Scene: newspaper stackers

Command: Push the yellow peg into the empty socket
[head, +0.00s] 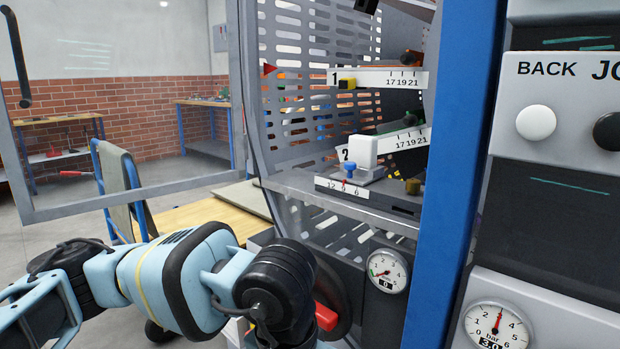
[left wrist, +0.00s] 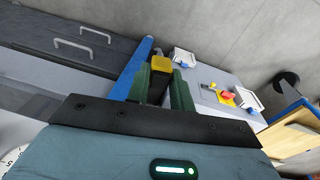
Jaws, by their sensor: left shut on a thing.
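In the left wrist view, my left gripper (left wrist: 161,78) has its two dark green fingers closed on the yellow peg (left wrist: 160,62). The peg's blunt yellow end shows between the fingertips, and the rest is hidden by them. In the head view my left arm reaches in from the lower left, but its fingers and the peg are hidden behind or below the dark wrist joint. I cannot make out an empty socket in either view. My right gripper is not in view.
A machine with numbered scales (head: 375,78), a perforated guard (head: 305,120) and a blue post (head: 440,180) stands ahead. A pressure gauge (head: 387,272) and red handle (head: 326,317) are near my wrist.

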